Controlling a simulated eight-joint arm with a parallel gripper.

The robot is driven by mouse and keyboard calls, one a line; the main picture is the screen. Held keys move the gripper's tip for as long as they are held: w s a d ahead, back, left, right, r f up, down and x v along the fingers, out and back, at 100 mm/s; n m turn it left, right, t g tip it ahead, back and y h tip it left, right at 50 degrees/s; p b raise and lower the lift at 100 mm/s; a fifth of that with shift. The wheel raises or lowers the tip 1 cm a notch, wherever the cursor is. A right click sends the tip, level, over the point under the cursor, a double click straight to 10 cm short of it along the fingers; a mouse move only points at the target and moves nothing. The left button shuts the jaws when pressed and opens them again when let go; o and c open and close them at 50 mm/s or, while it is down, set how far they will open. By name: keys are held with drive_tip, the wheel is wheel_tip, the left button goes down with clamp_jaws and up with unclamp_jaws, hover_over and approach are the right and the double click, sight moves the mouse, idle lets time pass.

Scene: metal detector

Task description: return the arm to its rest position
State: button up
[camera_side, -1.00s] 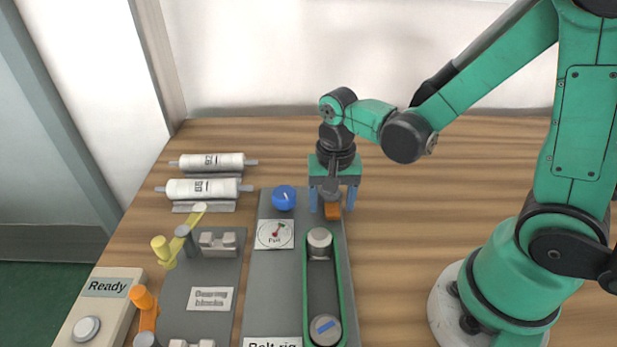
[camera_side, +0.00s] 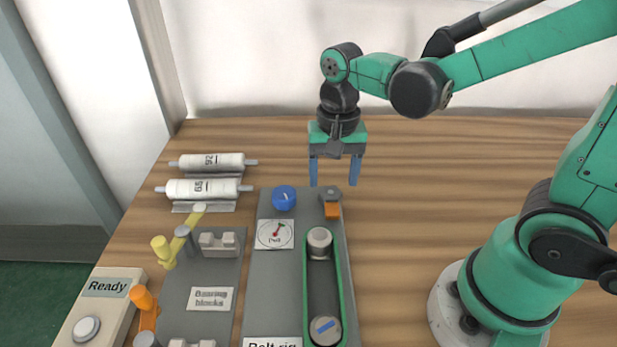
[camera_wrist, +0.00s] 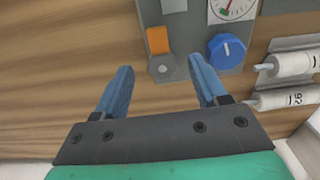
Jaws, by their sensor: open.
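My gripper (camera_side: 334,172) is open and empty, with two blue fingers pointing down. It hangs above the far end of the grey belt rig plate (camera_side: 273,293). An orange block with a grey round end (camera_side: 331,209) sits on the plate just below the fingers, apart from them. In the wrist view my gripper (camera_wrist: 160,92) has its fingers spread.
A blue knob (camera_side: 284,197), a dial label (camera_side: 275,235) and a green belt (camera_side: 306,290) are on the plate. Two white rollers (camera_side: 205,188) lie at the back left. A "Ready" box (camera_side: 105,288) stands at the front left. The table (camera_side: 430,220) right of the rig is clear.

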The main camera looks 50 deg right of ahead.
drive_tip(key=shift+s+r+n+t, duration=0.15)
drive_tip(key=shift+r+n+t, duration=0.45)
drive_tip(key=shift+n+t, duration=0.15)
drive_tip(key=r+n+t, duration=0.1)
drive_tip(key=n, duration=0.1)
drive_tip(key=r+n+t, duration=0.1)
drive_tip(key=n+t, duration=0.1)
drive_tip(key=n, duration=0.1)
drive_tip(key=r+n+t, duration=0.1)
drive_tip(key=n+t, duration=0.1)
drive_tip(key=shift+s+d+r+t, duration=0.2)
drive_tip(key=shift+s+r+t, duration=0.05)
drive_tip(key=shift+s+r, duration=0.05)
